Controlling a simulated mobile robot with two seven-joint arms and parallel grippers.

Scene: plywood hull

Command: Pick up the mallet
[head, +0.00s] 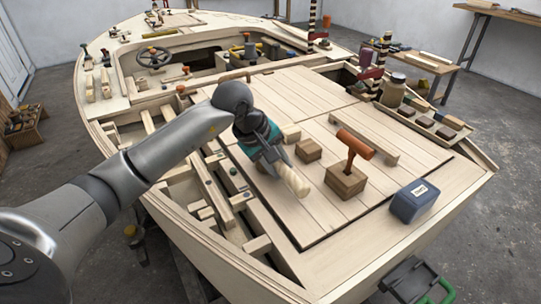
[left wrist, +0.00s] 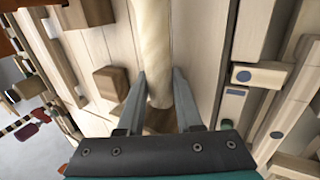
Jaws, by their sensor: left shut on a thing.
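My left gripper (head: 272,158) is over the hull's plank deck, its fingers closed around a pale, rounded wooden shaft, which I take to be the mallet (head: 294,182). The shaft tilts down toward the front right in the head view. In the left wrist view the mallet (left wrist: 153,50) runs up from between the fingers (left wrist: 160,88). A darker brown piece (left wrist: 160,120) shows under its near end; I cannot tell whether it belongs to it. The gripper hides part of the mallet, and its clearance from the deck is unclear. My right gripper is not in view.
An orange T-shaped tool (head: 356,144) stands in a brown block (head: 345,181). A smaller block (head: 308,150) is left of it, and a blue box (head: 413,201) stands at the right edge. Open framing (head: 225,190) lies left of the deck planks.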

